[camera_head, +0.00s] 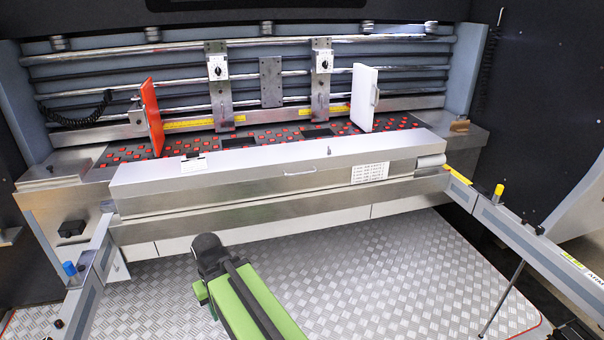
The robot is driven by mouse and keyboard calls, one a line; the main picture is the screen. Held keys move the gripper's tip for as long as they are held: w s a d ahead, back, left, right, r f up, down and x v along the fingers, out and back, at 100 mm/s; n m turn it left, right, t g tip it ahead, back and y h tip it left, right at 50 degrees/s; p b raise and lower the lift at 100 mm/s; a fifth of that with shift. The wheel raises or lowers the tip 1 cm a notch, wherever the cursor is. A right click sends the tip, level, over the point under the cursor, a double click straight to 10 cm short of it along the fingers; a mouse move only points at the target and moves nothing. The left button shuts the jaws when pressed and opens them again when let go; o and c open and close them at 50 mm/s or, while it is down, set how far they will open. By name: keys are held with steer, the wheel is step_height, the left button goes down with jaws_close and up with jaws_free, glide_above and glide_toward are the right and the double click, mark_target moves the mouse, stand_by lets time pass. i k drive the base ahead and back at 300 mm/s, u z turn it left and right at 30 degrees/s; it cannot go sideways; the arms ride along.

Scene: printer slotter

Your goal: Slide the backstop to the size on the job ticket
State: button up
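Two upright plates stand over the machine's dark, red-dotted bed (255,138): a red plate (152,117) at the left and a white plate (365,97) with a small handle at the right. I cannot tell for certain which part is the backstop. Yellow scales (197,123) run along the back, too small to read. A white card (194,164) lies on the front cover's left end, and a printed sheet (370,173) is on its front face. Neither can be read, and I cannot tell which is the job ticket. My green arm is low in front; no gripper fingers show.
Two metal brackets with dials (218,67) (322,63) hang on horizontal rails. The silver front cover (270,170) lies between my arm and the bed. Rails extend forward at left (92,270) and right (530,235). The chequered floor plate (400,270) is mostly clear.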

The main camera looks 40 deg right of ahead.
mark_target(154, 201)
steer(key=i, duration=0.9)
steer(key=u, duration=0.05)
